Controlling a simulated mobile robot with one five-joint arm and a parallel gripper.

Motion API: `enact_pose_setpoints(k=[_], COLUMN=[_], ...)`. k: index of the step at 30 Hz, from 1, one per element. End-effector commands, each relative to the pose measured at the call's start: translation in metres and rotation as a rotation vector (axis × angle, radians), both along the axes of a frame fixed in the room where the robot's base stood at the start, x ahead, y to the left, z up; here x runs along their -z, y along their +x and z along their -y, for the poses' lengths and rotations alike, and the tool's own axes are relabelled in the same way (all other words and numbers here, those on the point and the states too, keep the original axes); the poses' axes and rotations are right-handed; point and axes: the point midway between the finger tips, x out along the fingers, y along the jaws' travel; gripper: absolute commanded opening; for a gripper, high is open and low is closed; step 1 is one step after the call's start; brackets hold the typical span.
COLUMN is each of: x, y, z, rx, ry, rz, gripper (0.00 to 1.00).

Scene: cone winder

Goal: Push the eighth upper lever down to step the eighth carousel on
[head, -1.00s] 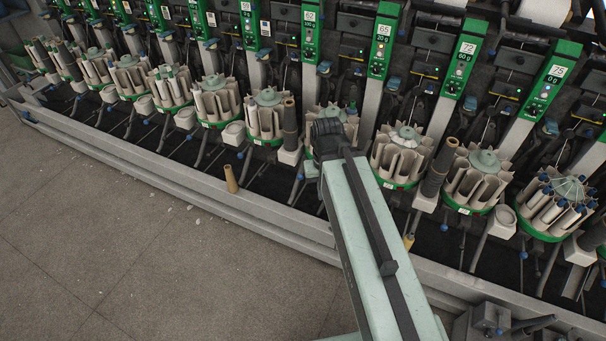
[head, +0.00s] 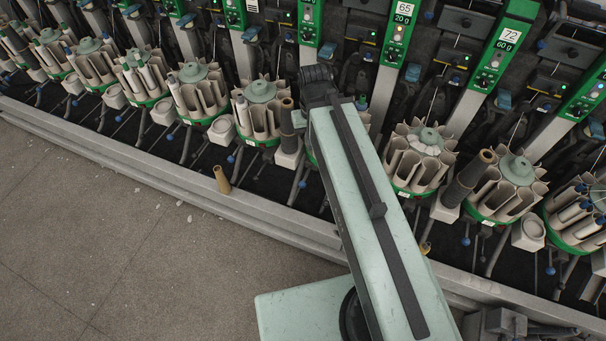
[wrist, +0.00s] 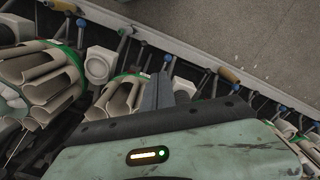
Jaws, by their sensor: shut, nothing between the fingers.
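My gripper (wrist: 158,91) is shut and empty in the wrist view, its dark fingers pointing toward the levers. In the head view it is hidden beyond the far end of my arm. A lever with a blue knob (wrist: 168,57) shows just past the fingertips; I cannot tell whether they touch. Other blue-knobbed levers (wrist: 125,31) stick out along the row. A carousel with pale pockets (wrist: 122,97) lies left of the fingers. In the head view my arm mostly hides one carousel, between one on its left (head: 262,112) and one on its right (head: 418,158). I cannot tell which lever is the eighth upper one.
A long grey rail (head: 150,165) runs along the front of the machine. A tan cone tube (head: 222,180) stands by it, and dark bobbins (head: 465,178) stand beside some carousels. Green numbered panels (head: 500,50) rise behind. The grey floor (head: 120,240) in front is open.

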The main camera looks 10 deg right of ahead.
Motion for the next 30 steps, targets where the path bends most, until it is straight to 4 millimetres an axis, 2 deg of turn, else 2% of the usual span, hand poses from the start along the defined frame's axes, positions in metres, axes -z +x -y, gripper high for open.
enact_pose_setpoints(k=[5,7,11,12,15,18,21,24,30], x=[0.003,0.017,0.072,0.091,0.135,0.165,0.181,0.186,0.183], y=[0.000,0.003,0.012,0.016,0.026,0.033,0.037,0.039,0.039], z=[0.000,-0.006,-0.009,-0.008,-0.007,-0.007,-0.006,-0.006,-0.006], rx=[-0.010,-0.077,-0.393,-0.528,-0.873,-1.169,-1.369,-1.478,-1.518], ry=[0.001,0.005,0.026,0.034,0.055,0.068,0.074,0.076,0.077], rz=[0.000,0.000,0.006,0.010,0.028,0.049,0.067,0.077,0.081], gripper=[0.00,0.00,0.00,0.00,0.00,0.00,0.00,0.00,0.00])
